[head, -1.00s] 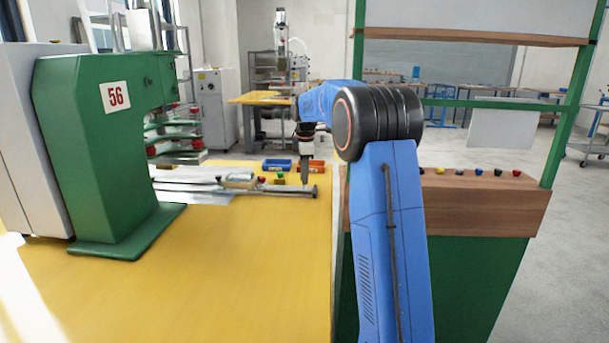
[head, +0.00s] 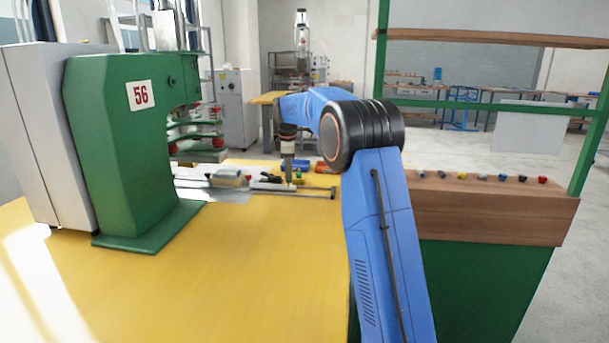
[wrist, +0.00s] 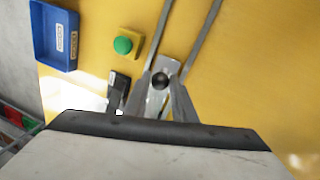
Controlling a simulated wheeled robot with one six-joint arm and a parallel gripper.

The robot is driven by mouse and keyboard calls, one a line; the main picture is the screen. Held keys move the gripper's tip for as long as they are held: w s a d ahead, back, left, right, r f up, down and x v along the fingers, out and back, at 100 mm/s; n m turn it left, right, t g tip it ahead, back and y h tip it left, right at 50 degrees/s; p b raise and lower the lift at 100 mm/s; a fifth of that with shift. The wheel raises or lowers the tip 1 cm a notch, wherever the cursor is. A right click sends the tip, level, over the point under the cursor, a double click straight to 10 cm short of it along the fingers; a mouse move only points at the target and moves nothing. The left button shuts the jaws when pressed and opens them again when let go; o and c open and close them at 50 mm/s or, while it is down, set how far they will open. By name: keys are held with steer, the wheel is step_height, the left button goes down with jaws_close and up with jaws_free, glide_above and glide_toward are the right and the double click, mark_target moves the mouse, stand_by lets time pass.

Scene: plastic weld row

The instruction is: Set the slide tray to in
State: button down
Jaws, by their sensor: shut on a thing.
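The slide tray (head: 268,186) lies on two thin grey rails (head: 318,193) that run left toward the green press (head: 130,150). A beige block (head: 230,178) sits at the tray's left part. The rails stick out to the right beyond the tray. My gripper (head: 289,184) points down at the tray's right end. In the wrist view, my gripper (wrist: 161,88) is shut on a round dark knob (wrist: 160,80) on the tray's pale end plate (wrist: 168,68). The tray's far end is not clearly visible.
A green button (wrist: 122,45) on a yellow box and a blue bin (wrist: 54,38) lie beside the rails. An orange bin (head: 327,168) stands behind. A wooden ledge with several coloured knobs (head: 480,195) is at the right. The front of the yellow table (head: 240,270) is clear.

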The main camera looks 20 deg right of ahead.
mark_target(278, 187)
steer(key=shift+w+a, duration=0.6)
steer(key=shift+a, duration=0.3)
steer(key=shift+w+a, duration=0.6)
steer(key=shift+a, duration=0.25)
steer(key=c, duration=1.5)
jaws_free()
steer(key=s+r, duration=0.1)
steer(key=r, duration=0.4)
steer(key=s+a+r, duration=0.1)
steer(key=r, duration=0.5)
steer(key=s+r, duration=0.1)
steer(key=r, duration=0.5)
steer(key=shift+a, duration=0.15)
